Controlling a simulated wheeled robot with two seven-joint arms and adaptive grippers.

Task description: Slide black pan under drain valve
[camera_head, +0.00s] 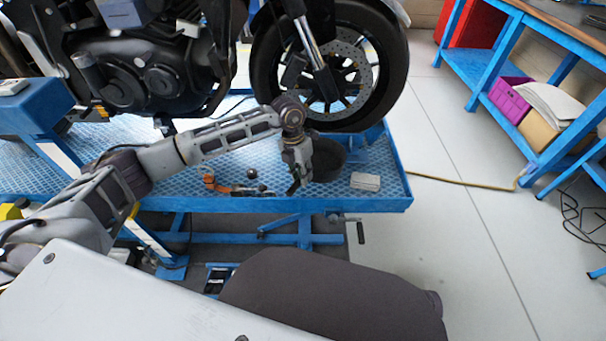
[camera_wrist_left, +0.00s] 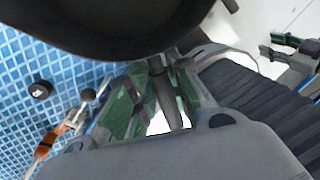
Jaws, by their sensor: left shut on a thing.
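My left gripper (camera_head: 294,185) is at the pan's near left edge, pointing down. In the left wrist view the dark round pan (camera_wrist_left: 120,22) fills the top, and the green-padded fingers (camera_wrist_left: 160,95) are closed at its edge, shut on it. Where they meet is partly hidden by the pan. The motorcycle engine (camera_head: 150,75) is at the upper left; I cannot pick out the drain valve under it. My right gripper is not in view.
The blue lift platform (camera_head: 385,190) carries an orange-handled tool (camera_head: 212,183), a small black round part (camera_head: 251,173) and a pale flat block (camera_head: 365,181). The front tyre (camera_head: 395,75) stands behind the pan. A blue workbench (camera_head: 505,60) is at right, with open floor between.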

